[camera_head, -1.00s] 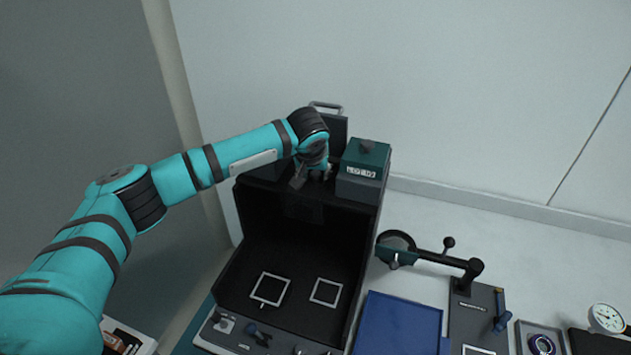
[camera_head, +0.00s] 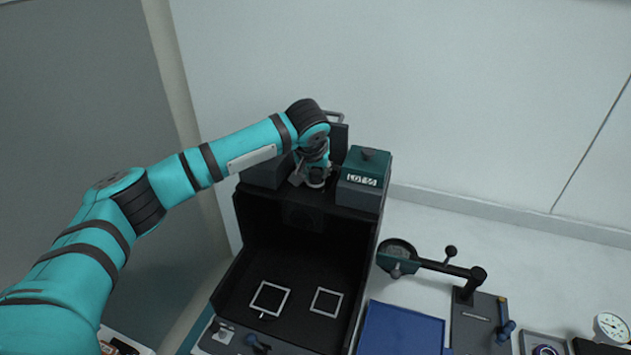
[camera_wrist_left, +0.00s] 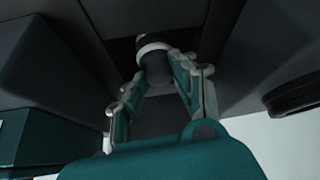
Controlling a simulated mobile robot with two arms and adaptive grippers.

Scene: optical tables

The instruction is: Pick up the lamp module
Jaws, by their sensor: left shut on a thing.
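The lamp module, a small dark cylinder with a pale band (camera_wrist_left: 153,48), sits between the fingers of my left gripper (camera_wrist_left: 158,75) in the left wrist view. In the head view, my left gripper (camera_head: 314,167) points down over the top of a black open-fronted cabinet (camera_head: 230,287). It is shut on the module (camera_head: 316,182), whose lower end shows just beneath the fingers. I cannot tell whether the module is clear of the cabinet top. My right gripper is not in view.
A teal-lidded box with a lot label (camera_head: 362,180) stands close to the right of the gripper on the cabinet top. A dark raised block (camera_head: 265,172) is to the left. A magnifier on an arm (camera_head: 398,257) and a blue tray (camera_head: 402,330) lie right of the cabinet.

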